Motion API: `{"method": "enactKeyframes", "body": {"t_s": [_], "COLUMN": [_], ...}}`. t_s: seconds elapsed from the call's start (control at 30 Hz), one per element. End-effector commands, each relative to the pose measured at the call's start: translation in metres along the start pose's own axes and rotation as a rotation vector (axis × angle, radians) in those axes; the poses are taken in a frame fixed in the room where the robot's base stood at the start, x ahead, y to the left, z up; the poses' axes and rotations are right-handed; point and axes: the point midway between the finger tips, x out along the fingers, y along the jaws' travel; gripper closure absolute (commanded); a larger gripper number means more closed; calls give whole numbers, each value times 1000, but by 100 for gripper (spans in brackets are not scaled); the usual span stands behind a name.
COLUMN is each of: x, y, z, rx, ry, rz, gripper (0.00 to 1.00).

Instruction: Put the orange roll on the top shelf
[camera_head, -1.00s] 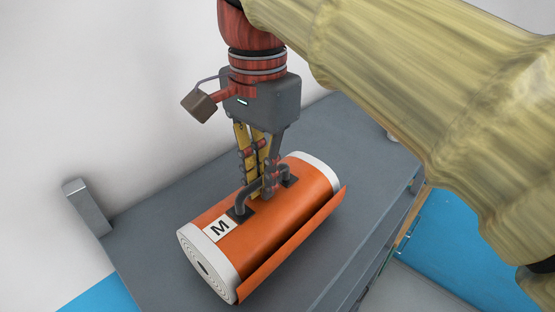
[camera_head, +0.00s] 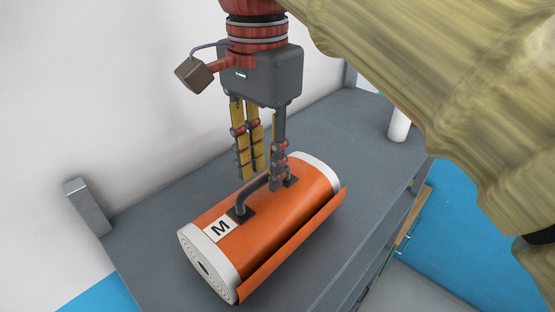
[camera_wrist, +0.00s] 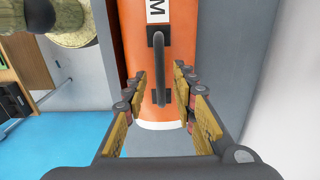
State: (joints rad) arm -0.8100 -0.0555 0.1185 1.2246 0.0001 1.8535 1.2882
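The orange roll (camera_head: 268,238) has white ends, a dark handle on top and an "M" label. It lies on the grey top shelf (camera_head: 150,250), and its near white end shows a spiral. My gripper (camera_head: 260,180) is above the roll near the far end of the handle. In the wrist view the gripper (camera_wrist: 163,105) is open, with its fingers apart on both sides of the handle (camera_wrist: 160,70) and not touching it. The roll (camera_wrist: 185,50) lies below the fingers there.
A white cylinder (camera_head: 399,124) stands at the shelf's far right. A grey upright post (camera_head: 88,206) is at the left corner, by the white wall (camera_head: 80,80). Blue floor (camera_head: 455,235) lies to the right. The shelf behind the roll is clear.

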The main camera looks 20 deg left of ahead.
Motion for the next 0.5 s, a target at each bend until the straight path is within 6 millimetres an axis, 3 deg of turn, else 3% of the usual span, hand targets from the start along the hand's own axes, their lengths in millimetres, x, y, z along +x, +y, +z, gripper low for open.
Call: {"method": "enactKeyframes", "body": {"t_s": [0.3, 0.5], "x": [-73, -88], "y": [-1, 0], "z": [0, 0], "rx": [0, 0], "ry": [0, 0], "rz": [-1, 1], "gripper": [73, 73]}}
